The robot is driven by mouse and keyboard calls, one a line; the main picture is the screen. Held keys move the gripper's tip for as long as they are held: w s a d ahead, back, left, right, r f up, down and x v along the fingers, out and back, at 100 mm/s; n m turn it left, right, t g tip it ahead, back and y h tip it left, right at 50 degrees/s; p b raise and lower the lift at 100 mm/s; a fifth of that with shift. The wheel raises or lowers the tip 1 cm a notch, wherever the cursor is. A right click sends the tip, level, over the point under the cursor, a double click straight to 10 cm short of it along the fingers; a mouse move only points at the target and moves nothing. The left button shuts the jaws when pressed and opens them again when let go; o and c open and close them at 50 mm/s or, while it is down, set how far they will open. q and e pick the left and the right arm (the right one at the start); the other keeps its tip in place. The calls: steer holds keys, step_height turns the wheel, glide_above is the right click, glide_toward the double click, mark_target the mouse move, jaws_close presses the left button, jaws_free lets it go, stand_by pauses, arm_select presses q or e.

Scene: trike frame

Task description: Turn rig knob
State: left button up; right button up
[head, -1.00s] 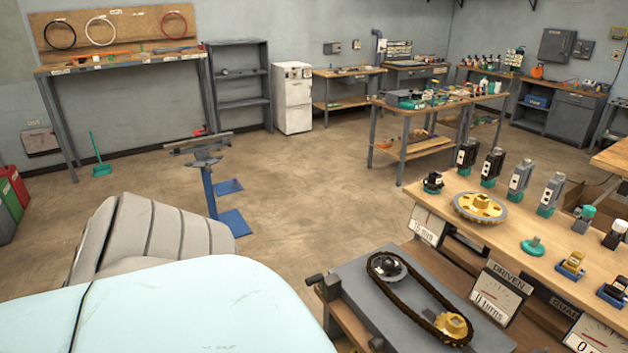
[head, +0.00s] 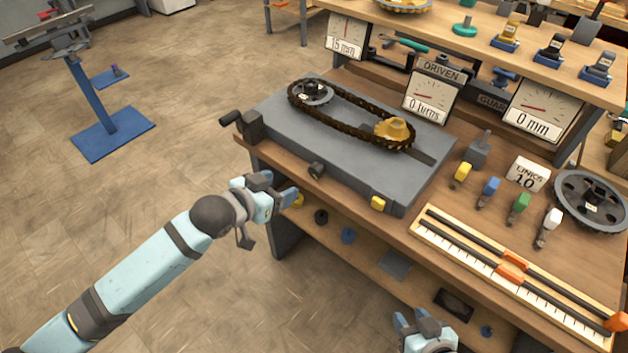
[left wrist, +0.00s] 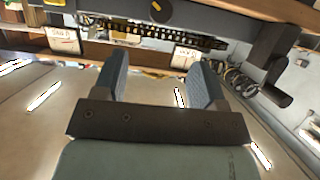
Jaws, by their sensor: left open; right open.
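The rig is a grey slab (head: 350,165) on the bench. A brown chain (head: 350,122) loops around a dark sprocket (head: 312,92) and a yellow one (head: 393,131). A dark block with a cylindrical handle (head: 231,117) sits at its left end; a dark handle also shows at right in the left wrist view (left wrist: 275,95). A small black knob (head: 316,170) is on the front edge. Which one is the rig knob is unclear. My left gripper (head: 283,188) is open and empty, in front of and below that edge. My right gripper (head: 411,318) is open at the bottom.
Dials (head: 428,98) stand behind the rig. Right of it are several coloured-handled tools (head: 490,188), a "LINKS 10" card (head: 528,174), a toothed wheel (head: 592,201) and a long ruler frame (head: 500,283). A lower shelf (head: 365,258) holds small parts.

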mark_target(313, 171)
arm_select(q)
steer(key=b+x, duration=0.1)
steer(key=x, duration=1.1)
steer(key=shift+w+d, duration=0.25)
steer(key=shift+w, duration=0.05)
steer(key=shift+w+d+f, duration=0.15)
steer(key=shift+w+d, duration=0.05)
steer(key=shift+w, duration=0.1)
arm_select(e)
steer(key=shift+d+f, duration=0.1)
steer(key=shift+f, duration=0.25)
arm_select(q)
steer(key=c, duration=0.9)
steer(key=shift+n+p, duration=0.3)
steer(key=shift+h, duration=0.4)
steer(key=o, duration=0.9)
arm_select(e)
steer(key=shift+r, duration=0.2)
